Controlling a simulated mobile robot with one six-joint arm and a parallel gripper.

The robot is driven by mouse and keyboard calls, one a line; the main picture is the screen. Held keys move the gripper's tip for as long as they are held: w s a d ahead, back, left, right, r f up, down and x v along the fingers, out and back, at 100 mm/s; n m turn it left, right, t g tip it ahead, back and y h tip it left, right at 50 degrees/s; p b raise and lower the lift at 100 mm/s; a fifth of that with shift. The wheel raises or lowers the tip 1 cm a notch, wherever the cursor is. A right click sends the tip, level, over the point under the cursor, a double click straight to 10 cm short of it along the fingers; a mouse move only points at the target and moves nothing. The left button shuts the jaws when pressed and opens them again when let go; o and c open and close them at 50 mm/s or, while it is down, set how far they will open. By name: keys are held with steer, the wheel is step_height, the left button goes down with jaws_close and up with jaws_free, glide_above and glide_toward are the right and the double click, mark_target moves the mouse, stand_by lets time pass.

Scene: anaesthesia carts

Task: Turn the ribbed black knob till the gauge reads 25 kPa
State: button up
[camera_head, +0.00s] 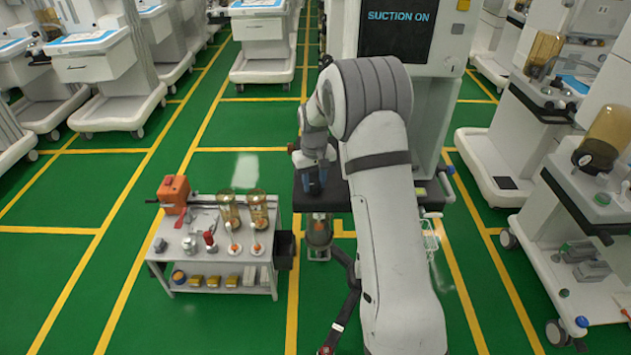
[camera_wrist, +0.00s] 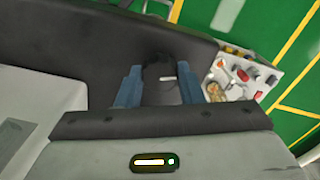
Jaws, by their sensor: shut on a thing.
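My gripper (camera_head: 315,181) reaches down over the dark top of the anaesthesia cart (camera_head: 393,190). In the wrist view its two blue fingers (camera_wrist: 160,88) are closed on the sides of a black knob (camera_wrist: 158,72), which carries a small white mark. The knob's ribs are too dark to make out. In the head view the knob is hidden by my gripper. I cannot see the gauge or its reading in either view. The cart's screen (camera_head: 397,28) reads "SUCTION ON".
A grey side table (camera_head: 262,262) stands left of the cart, with an orange box (camera_head: 174,193), amber jars (camera_head: 229,211) and several small parts. A jar (camera_head: 319,232) hangs below the cart's dark top. Other carts stand left and right; green floor lies open at left.

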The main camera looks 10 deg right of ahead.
mark_target(314, 183)
steer(key=shift+m+b, duration=0.35)
steer(key=shift+m, duration=1.15)
steer(key=o, duration=1)
steer(key=shift+c, duration=0.2)
steer(key=shift+r, duration=0.1)
steer(key=shift+r, duration=3.85)
